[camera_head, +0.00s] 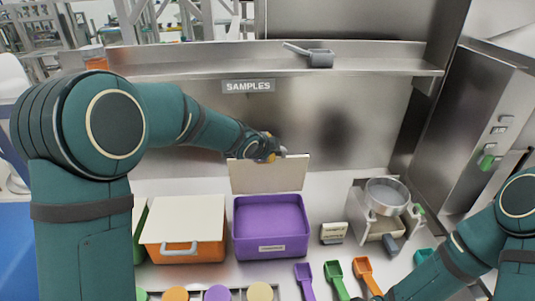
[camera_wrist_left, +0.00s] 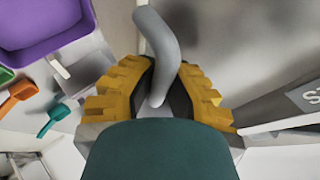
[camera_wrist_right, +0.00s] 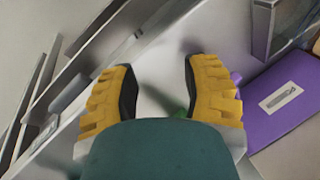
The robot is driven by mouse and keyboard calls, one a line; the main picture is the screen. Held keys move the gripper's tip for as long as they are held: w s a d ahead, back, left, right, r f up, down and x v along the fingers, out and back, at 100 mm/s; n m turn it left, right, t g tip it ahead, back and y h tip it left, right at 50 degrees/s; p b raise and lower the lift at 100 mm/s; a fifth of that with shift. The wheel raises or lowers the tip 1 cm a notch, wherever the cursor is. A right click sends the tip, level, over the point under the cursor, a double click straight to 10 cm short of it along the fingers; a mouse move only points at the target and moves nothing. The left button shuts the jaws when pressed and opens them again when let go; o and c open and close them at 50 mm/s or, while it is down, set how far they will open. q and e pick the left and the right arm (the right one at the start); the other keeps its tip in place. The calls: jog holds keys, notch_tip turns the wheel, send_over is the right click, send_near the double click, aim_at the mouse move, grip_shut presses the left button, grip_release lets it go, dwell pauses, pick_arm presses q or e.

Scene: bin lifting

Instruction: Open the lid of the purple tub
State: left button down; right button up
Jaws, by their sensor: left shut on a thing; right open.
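The purple tub (camera_head: 270,222) stands on the bench with its inside showing. Its cream lid (camera_head: 268,174) stands raised, near upright, along the tub's back edge. My left gripper (camera_head: 270,150) is at the lid's top edge. In the left wrist view, my left gripper (camera_wrist_left: 158,95) is shut on the grey curved lid handle (camera_wrist_left: 158,40), and the purple tub (camera_wrist_left: 45,25) shows at the upper left. My right gripper (camera_wrist_right: 158,80) is open with nothing between its fingers. In the head view its fingers are not clearly visible at the bottom edge.
An orange tub (camera_head: 185,248) with a closed cream lid stands left of the purple tub. A sieve device (camera_head: 386,197) stands to the right. Purple (camera_head: 304,273), green (camera_head: 334,272) and orange (camera_head: 364,268) scoops lie in front. A shelf (camera_head: 270,62) runs above, along the back wall.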

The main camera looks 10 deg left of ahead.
pick_arm(q)
jog(key=shift+w+r, duration=0.3)
jog(key=shift+w, duration=0.1)
pick_arm(e)
jog(key=shift+w, duration=0.25)
pick_arm(q)
jog(key=c, duration=1)
grip_release()
jog(key=shift+r, duration=0.1)
jog(key=shift+o, duration=0.3)
jog(key=shift+s, duration=0.15)
pick_arm(e)
jog(key=shift+s, duration=0.1)
pick_arm(q)
jog(key=v, duration=1.2)
jog(key=shift+a, duration=0.1)
